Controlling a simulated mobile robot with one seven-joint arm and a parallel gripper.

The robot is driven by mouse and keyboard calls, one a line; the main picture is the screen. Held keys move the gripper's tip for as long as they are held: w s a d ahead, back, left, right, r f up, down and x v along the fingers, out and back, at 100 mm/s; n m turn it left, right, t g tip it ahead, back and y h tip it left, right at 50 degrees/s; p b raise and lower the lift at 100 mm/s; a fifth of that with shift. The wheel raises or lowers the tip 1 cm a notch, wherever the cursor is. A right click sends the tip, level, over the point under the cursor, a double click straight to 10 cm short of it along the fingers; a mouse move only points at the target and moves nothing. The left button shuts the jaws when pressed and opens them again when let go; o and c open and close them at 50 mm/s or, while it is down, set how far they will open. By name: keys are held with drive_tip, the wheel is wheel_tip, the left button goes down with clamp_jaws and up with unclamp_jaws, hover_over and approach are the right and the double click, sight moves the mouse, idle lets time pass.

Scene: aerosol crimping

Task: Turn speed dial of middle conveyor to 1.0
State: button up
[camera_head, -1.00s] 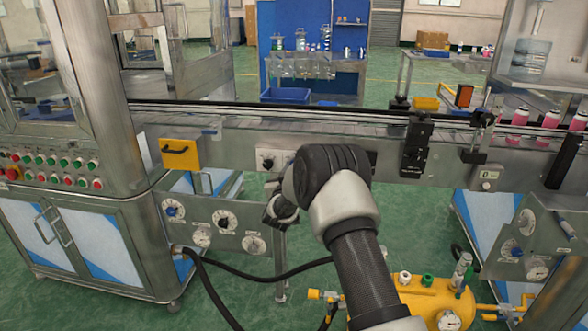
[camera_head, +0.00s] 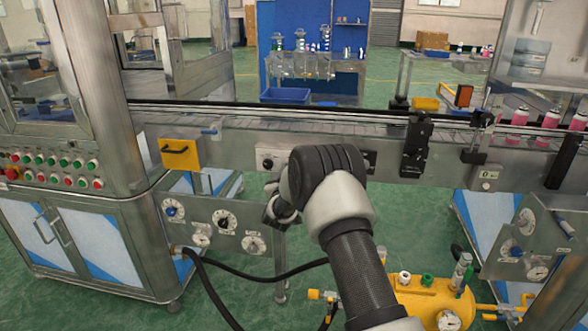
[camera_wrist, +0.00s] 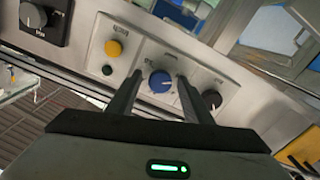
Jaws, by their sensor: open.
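The middle conveyor's control panel (camera_wrist: 198,82) is pale metal on the side of the conveyor (camera_head: 230,140). In the wrist view it carries a blue dial (camera_wrist: 160,81) with a white pointer mark. My gripper (camera_wrist: 160,79) is open, with one finger on each side of the blue dial; I cannot tell whether they touch it. A black knob (camera_wrist: 212,99) sits to the right, a yellow knob (camera_wrist: 113,48) and a small black button (camera_wrist: 107,70) to the left. In the head view my arm hides most of the panel; its black knob (camera_head: 267,162) shows. Scale numbers are not readable.
A larger black dial unit (camera_wrist: 44,20) sits at the wrist view's upper left. A yellow handle box (camera_head: 180,152) is on the conveyor side. A gauge panel (camera_head: 212,220) and a yellow tank (camera_head: 430,295) stand low near my arm.

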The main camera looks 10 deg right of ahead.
drive_tip(key=p+v, duration=0.2)
drive_tip(key=v, duration=1.5)
drive_tip(key=shift+s, duration=0.2)
drive_tip(key=shift+r, duration=0.15)
